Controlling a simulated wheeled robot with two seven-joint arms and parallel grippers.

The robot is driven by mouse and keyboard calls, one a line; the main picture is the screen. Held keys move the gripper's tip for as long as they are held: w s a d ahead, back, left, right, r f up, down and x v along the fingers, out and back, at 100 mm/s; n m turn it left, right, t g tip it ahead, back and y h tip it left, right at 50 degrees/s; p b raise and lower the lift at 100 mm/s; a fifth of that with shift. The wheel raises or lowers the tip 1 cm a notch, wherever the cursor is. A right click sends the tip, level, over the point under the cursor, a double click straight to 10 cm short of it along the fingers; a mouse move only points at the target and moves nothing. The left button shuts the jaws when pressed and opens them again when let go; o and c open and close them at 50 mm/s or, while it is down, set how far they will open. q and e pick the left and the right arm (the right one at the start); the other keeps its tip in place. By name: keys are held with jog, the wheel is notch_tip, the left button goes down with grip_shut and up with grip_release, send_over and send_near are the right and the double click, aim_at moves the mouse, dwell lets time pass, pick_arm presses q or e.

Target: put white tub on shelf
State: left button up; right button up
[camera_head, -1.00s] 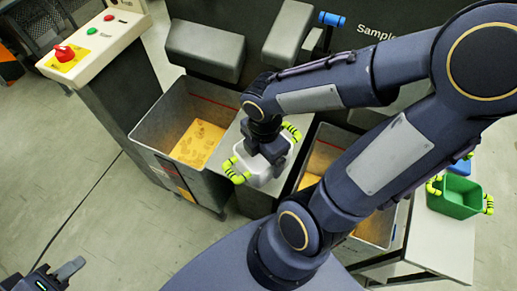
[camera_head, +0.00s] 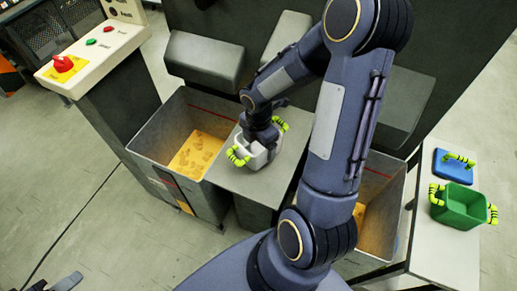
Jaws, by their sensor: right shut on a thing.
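The white tub (camera_head: 256,162), with yellow-green striped handles, is at the grey shelf (camera_head: 268,188) between two bins. My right gripper (camera_head: 263,147) reaches down into the tub from above and is shut on it; its fingertips are mostly hidden. The tub looks upright and lies within the shelf's outline. I cannot tell whether its base touches the shelf. My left gripper (camera_head: 66,283) only just shows at the bottom left corner, well away from the tub; its jaw state is unclear.
A bin (camera_head: 160,150) with yellow material stands left of the shelf; another (camera_head: 385,205) is at right, partly behind my arm. A white table (camera_head: 445,260) holds a green tub (camera_head: 460,207) and a blue lid-like piece (camera_head: 452,170). A control panel (camera_head: 95,55) stands at upper left.

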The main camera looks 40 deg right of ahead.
aim_at(259, 150)
notch_tip(259, 150, down, 3)
jog(key=shift+w+f, duration=0.15)
jog(key=shift+f, duration=0.05)
jog(key=shift+b, duration=0.3)
